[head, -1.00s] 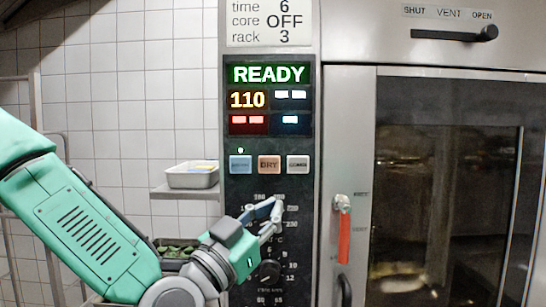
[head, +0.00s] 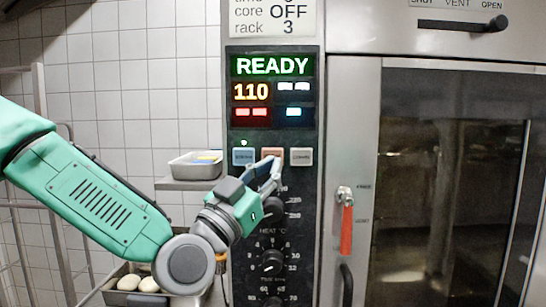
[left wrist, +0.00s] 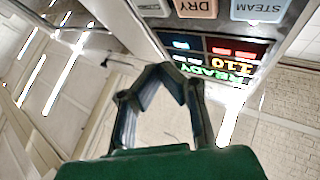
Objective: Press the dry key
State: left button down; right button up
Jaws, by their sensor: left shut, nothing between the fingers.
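The dry key (head: 272,155) is the orange middle key of three in a row below the display on the dark control panel. It also shows upside down, lettered DRY, at the top of the left wrist view (left wrist: 193,8). My left gripper (head: 269,167) is shut and empty. In the head view its fingertips overlap the lower part of the dry key; I cannot tell if they touch it. In the left wrist view the fingertips (left wrist: 164,72) appear apart from the key.
The blue steam key (head: 243,157), with a green light above it, and a grey key (head: 301,157) flank the dry key. Dials (head: 271,262) sit below. A red handle (head: 346,230) stands at right; a shelf tray (head: 195,170) is at left.

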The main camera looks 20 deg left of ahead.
aim_at(279, 151)
pick_arm(q)
jog(key=shift+w+a, duration=0.3)
jog(key=shift+w, duration=0.65)
jog(key=shift+w+a, duration=0.25)
jog(key=shift+w, duration=0.7)
jog(key=shift+w+a, duration=0.3)
jog(key=shift+w, duration=0.65)
jog(key=shift+w+a+r+b, duration=0.1)
jog(key=shift+w+a+b, duration=0.15)
jog(key=shift+w, duration=0.45)
jog(key=shift+s+d, duration=0.1)
jog(key=shift+s+d+b, duration=0.2)
jog(key=shift+s+b, duration=0.15)
jog(key=shift+s, duration=0.35)
jog(key=shift+s+d+b, duration=0.2)
jog(key=shift+s+d, duration=0.05)
jog(key=shift+s, duration=0.55)
jog(key=shift+s+d+b, duration=0.2)
jog(key=shift+s, duration=0.6)
jog(key=shift+s+d+b, duration=0.2)
jog(key=shift+s+d, duration=0.05)
jog(key=shift+s, duration=0.55)
